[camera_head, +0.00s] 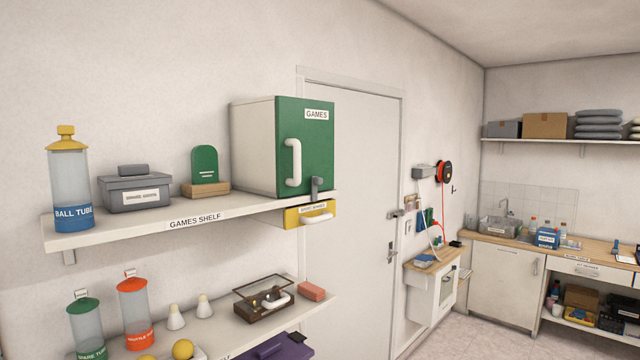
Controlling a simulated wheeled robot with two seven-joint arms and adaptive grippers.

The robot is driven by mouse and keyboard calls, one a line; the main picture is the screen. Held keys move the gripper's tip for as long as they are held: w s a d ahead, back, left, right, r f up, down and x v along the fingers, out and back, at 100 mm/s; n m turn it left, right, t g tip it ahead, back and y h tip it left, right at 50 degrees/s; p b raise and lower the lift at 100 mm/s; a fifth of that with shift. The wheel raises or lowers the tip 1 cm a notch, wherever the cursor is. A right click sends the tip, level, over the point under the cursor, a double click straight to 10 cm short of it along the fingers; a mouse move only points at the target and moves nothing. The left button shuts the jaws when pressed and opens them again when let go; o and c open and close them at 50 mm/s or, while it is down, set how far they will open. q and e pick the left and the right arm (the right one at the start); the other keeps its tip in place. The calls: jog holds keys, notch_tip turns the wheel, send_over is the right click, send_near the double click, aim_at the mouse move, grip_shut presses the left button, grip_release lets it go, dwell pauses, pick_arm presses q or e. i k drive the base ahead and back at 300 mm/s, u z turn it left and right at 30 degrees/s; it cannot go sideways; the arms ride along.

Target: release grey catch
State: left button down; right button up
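A small dark grey catch (316,188) sits at the lower right corner of the green door (318,150) of the games cabinet (254,146). It stands upright at the shelf's right end. The door looks closed and carries a white handle (293,162) and a GAMES label. Whether the catch is engaged is too small to tell. Neither of my grippers is in view.
The cabinet stands on the games shelf (130,233) with a ball tube (70,185), a grey box (134,192) and a green item (204,166). A yellow drawer (310,214) hangs beneath. A lower shelf (222,330) holds tubes and shuttlecocks. Floor is clear at right.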

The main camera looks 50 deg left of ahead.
aim_at(316, 181)
jog(key=u, duration=0.45)
jog(key=i, duration=0.85)
jog(key=u, duration=0.5)
